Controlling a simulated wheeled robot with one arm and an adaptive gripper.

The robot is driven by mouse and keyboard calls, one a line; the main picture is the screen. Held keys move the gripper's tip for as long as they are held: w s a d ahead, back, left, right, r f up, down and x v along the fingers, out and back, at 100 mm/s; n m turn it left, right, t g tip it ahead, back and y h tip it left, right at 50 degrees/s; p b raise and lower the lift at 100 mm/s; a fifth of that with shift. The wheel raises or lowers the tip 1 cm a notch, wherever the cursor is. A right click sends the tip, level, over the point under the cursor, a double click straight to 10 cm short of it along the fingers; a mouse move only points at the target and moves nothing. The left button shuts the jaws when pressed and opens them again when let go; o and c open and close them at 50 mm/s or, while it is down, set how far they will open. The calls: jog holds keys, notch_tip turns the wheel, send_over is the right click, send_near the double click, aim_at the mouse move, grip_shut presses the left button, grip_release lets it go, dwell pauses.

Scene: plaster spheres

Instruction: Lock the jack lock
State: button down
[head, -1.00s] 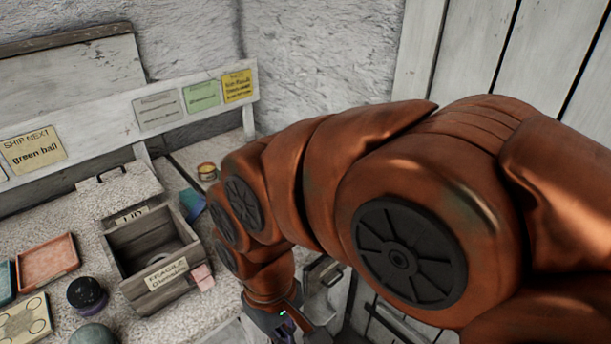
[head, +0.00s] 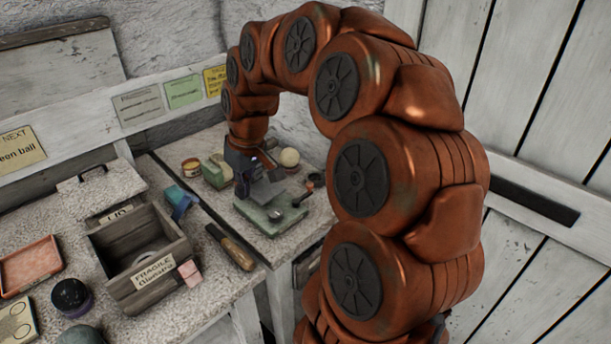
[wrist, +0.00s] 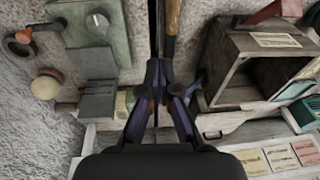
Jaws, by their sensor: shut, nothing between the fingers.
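A green block fixture (head: 268,222) with grey metal plates and a small round metal part stands on the bench right of the seam. I take it to be the jack lock, but its lock state cannot be told. In the wrist view, the green fixture (wrist: 118,30) is at upper left, with a grey bent plate (wrist: 95,65) below it. A dark ring-ended part with an orange tip (wrist: 22,38) lies beside it. My gripper (head: 243,192) points down beside the fixture. In the wrist view my gripper (wrist: 158,66) is shut and empty, over the bench seam.
A wooden crate (head: 177,247) marked FRAGILE stands left of the seam. A wooden-handled tool (head: 232,247) lies between crate and fixture. A pale ball (head: 289,157), a small tin (head: 190,167) and a blue object (head: 181,201) are nearby. The wall is behind.

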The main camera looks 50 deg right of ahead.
jog(key=w+d+f+m+t, duration=0.1)
jog(key=w+d, duration=0.1)
jog(key=d, duration=1)
jog(key=w+d+f+m+h, duration=0.1)
jog(key=w+d, duration=0.1)
jog(key=d, duration=1)
jog(key=shift+w+t+h, duration=0.15)
jog(key=shift+t+h, duration=0.15)
jog(key=shift+t, duration=0.1)
jog(key=p+x, duration=0.3)
jog(key=x, duration=0.7)
jog(key=shift+s+a+r, duration=0.1)
jog(key=shift+s+a, duration=0.05)
jog(key=shift+s, duration=0.7)
jog(key=shift+s+a+f+p, duration=0.1)
jog(key=shift+s+f+p, duration=0.1)
jog(key=shift+s+p, duration=0.25)
jog(key=shift+s+a+f+p, duration=0.1)
jog(key=shift+s+f+p, duration=0.1)
jog(key=shift+s, duration=0.45)
jog(key=shift+a+m+b, duration=0.1)
jog(key=shift+m+b, duration=0.2)
jog(key=shift+b, duration=0.05)
